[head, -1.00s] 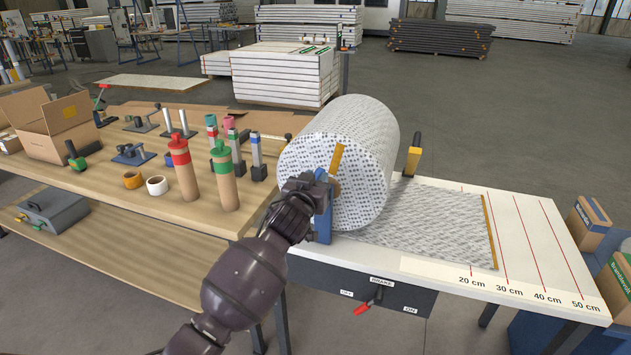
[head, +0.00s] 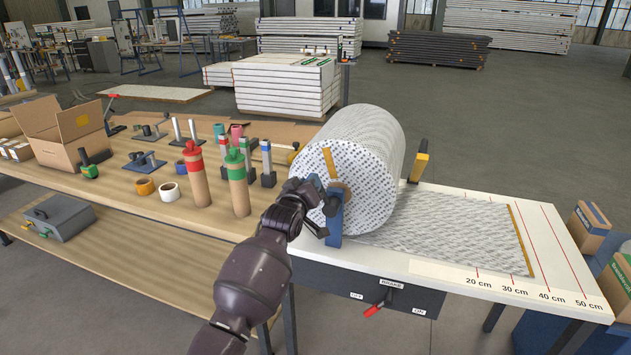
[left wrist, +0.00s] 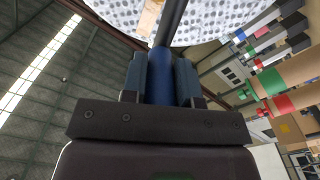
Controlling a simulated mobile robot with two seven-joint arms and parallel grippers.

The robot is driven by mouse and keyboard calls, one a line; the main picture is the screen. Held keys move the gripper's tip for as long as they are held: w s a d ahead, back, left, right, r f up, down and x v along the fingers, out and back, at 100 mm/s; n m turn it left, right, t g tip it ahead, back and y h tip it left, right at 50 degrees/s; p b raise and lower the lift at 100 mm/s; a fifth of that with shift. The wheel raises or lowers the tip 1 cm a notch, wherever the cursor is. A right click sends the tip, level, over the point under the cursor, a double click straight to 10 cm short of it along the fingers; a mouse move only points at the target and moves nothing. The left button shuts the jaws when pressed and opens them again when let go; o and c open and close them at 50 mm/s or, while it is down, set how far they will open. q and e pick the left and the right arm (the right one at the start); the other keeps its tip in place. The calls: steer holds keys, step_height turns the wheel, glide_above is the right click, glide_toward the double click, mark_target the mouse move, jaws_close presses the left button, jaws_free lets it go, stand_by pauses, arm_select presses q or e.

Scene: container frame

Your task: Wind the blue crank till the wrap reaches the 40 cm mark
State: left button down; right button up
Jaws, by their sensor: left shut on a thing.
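My left gripper (head: 314,193) is at the near end of the patterned wrap roll (head: 352,150). In the left wrist view its fingers are shut on the blue crank handle (left wrist: 184,82), with a dark rod running up from it. The hand hides most of the crank in the head view; a blue support (head: 335,222) shows beside it. The wrap sheet (head: 460,232) lies flat on the white table. Its brown leading edge (head: 522,241) lies between the 30 cm mark (head: 514,289) and the 40 cm mark (head: 551,297). My right gripper is not in view.
The brake lever (head: 373,310), red-handled, points left on the table's front panel, towards the OFF label. A wooden bench (head: 120,195) at left carries tubes, tape rolls and a cardboard box (head: 68,135). Boxes (head: 588,228) stand at the right. The white table is clear beyond the wrap edge.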

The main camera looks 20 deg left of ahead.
arm_select(q)
steer(key=shift+a+f+n, duration=0.25)
steer(key=shift+a+n, duration=0.25)
steer(key=shift+a+f+n, duration=0.25)
steer(key=shift+a+n, duration=0.2)
steer(key=shift+n, duration=0.05)
steer(key=c, duration=0.9)
jaws_free()
steer(key=s, duration=1)
steer(key=shift+s+a, duration=0.15)
steer(key=shift+s, duration=0.2)
